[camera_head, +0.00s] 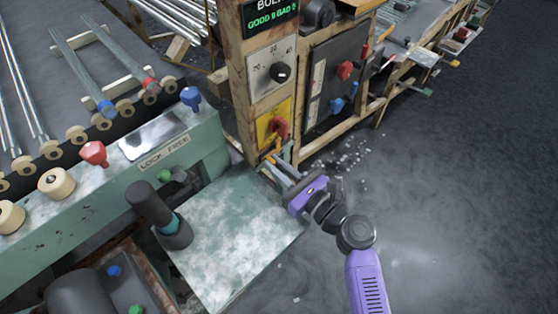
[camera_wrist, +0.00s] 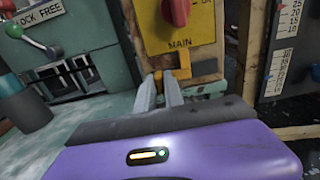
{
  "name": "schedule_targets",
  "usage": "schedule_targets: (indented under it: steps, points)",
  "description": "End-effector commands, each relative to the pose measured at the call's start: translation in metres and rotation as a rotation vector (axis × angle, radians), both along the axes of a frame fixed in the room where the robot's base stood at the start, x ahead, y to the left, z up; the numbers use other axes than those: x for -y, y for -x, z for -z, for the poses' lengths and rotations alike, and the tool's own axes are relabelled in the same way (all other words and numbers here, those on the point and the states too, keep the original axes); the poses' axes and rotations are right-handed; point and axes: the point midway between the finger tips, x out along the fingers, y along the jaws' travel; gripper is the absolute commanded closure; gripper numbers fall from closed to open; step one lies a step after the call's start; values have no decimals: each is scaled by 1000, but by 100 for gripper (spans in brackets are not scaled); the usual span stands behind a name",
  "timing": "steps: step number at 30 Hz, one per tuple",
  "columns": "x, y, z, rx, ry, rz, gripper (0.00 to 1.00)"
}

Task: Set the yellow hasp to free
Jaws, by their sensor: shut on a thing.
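The yellow hasp (camera_wrist: 182,70) is a small orange-yellow piece low on the wooden post, just under the yellow MAIN plate in the wrist view. My gripper (camera_wrist: 163,80) reaches forward to it with its two grey fingers close together, shut on the hasp. The fingertips hide part of the hasp.
A red knob (camera_wrist: 177,10) sits on the yellow plate (camera_head: 273,122) just above my fingers. A pale-stained green plate (camera_head: 235,235) lies left of my gripper, with a dark cylinder (camera_head: 150,205) near its edge. The floor to the right is open.

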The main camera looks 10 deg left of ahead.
Motion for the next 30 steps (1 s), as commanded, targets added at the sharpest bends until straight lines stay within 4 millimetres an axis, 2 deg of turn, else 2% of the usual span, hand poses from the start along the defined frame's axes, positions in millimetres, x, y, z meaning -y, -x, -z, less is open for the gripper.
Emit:
schedule_targets:
  steps: [1, 2, 5, 17, 30]
  points:
    - [-3, 3, 1, -2, -2, -10, 100]
    - [-3, 4, 1, -2, -2, -11, 86]
    - [-3, 3, 1, -2, -2, -11, 66]
    - [3, 5, 1, -3, -1, -6, 65]
    - [52, 45, 1, -3, -1, -7, 65]
